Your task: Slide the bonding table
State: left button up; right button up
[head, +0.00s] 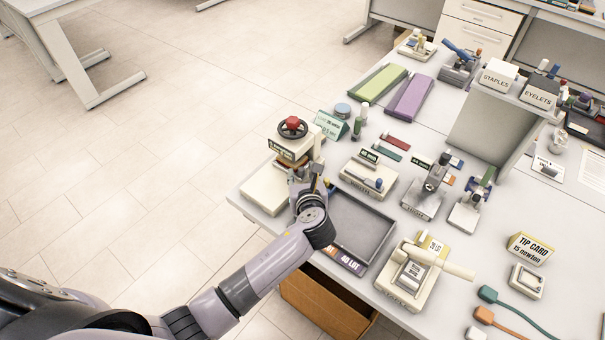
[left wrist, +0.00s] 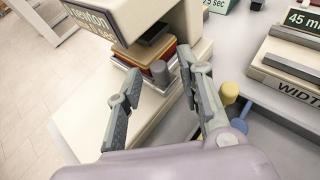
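The bonding press (head: 292,142) is a cream machine with a red knob and black handwheel at the table's left corner. Its head and label also show in the left wrist view (left wrist: 105,18). Beneath the head, a stack of red, yellow and grey layers (left wrist: 150,50) sits on what looks like the bonding table. In the head view, the left gripper (head: 316,182) partly hides the press's front. My right gripper is not in view.
A grey tray (head: 387,228) lies just right of my left wrist, near the table's front edge. A width gauge block (left wrist: 290,75) and a yellow-topped post (left wrist: 229,92) stand right of the fingers. Floor is open left of the press.

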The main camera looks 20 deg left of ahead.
pick_arm(q)
grip_shut()
dwell(0.4)
dwell(0.4)
